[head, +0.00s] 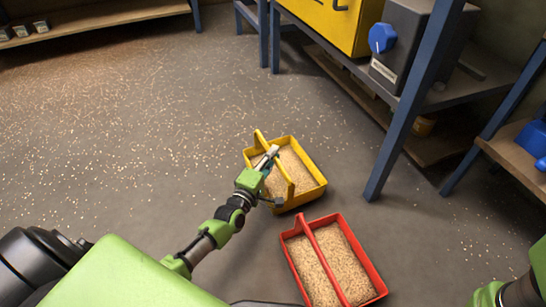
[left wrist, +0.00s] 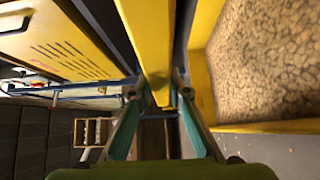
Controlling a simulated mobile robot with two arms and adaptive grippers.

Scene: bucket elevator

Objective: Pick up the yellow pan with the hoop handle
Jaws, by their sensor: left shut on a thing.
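The yellow pan (head: 311,194) is filled with tan grain and is upright in the middle of the head view. Its hoop handle (head: 286,177) spans the top. My left gripper (head: 270,156) reaches in from the lower left and is shut on this handle. In the left wrist view the yellow handle (left wrist: 148,40) runs between the two fingers (left wrist: 155,90), with the pan's wall (left wrist: 203,70) and grain to the right. I cannot tell whether the pan touches the floor. My right gripper is not in view; only part of my right arm shows at the lower right.
A red pan (head: 363,246) of grain with a red handle stands close in front of the yellow pan. A blue-legged bench (head: 386,155) with a yellow cabinet (head: 325,22) stands behind to the right. Open floor (head: 150,110), scattered with grain, lies left.

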